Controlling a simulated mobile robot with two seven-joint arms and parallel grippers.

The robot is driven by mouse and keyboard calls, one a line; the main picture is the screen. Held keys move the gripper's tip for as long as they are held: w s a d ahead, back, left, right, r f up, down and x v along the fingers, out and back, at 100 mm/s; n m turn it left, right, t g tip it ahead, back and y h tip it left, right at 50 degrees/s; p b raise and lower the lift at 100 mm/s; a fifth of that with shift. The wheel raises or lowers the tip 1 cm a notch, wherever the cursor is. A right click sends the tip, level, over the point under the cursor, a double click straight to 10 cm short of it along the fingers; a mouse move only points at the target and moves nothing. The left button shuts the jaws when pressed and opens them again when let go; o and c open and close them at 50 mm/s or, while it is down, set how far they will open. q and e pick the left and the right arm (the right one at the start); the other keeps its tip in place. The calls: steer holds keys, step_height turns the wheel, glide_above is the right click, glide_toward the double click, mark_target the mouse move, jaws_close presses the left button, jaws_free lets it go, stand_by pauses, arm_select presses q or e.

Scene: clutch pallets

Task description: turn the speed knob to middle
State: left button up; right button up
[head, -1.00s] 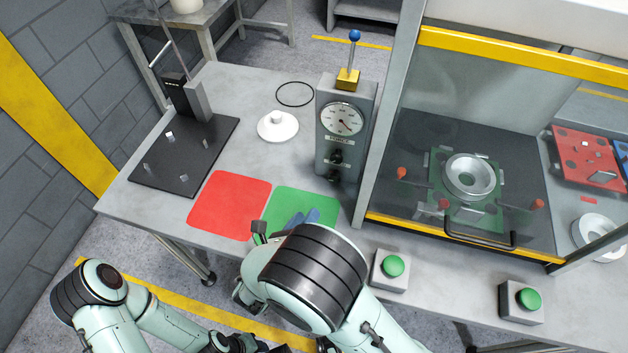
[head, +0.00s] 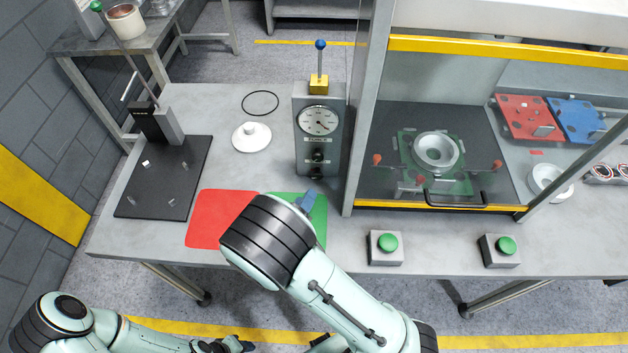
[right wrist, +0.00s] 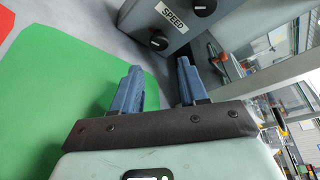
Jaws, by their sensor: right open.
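The grey control box (head: 309,108) stands upright on the table, with a round dial and two black knobs, an upper one (head: 318,156) and a lower one (head: 316,172). In the right wrist view, the SPEED label (right wrist: 173,19) is on the box face, with one black knob (right wrist: 203,7) beside it and another black knob (right wrist: 158,40) below; I cannot tell which knob it names. My right gripper (right wrist: 160,64) is open and empty, its blue fingers short of the box. In the head view, my right arm mostly hides it. My left gripper (head: 228,345) is low at the bottom edge.
The green mat (head: 319,225) and red mat (head: 213,218) lie in front of the box. A white lidded disc (head: 252,138) and a black ring (head: 260,103) lie to its left. A glazed enclosure stands close on its right. Two green buttons (head: 387,243) (head: 506,245) sit near the front edge.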

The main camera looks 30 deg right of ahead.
mark_target(317, 178)
steer(key=x, duration=0.8)
steer(key=shift+w+d, duration=0.1)
steer(key=shift+w, duration=0.1)
steer(key=c, duration=0.7)
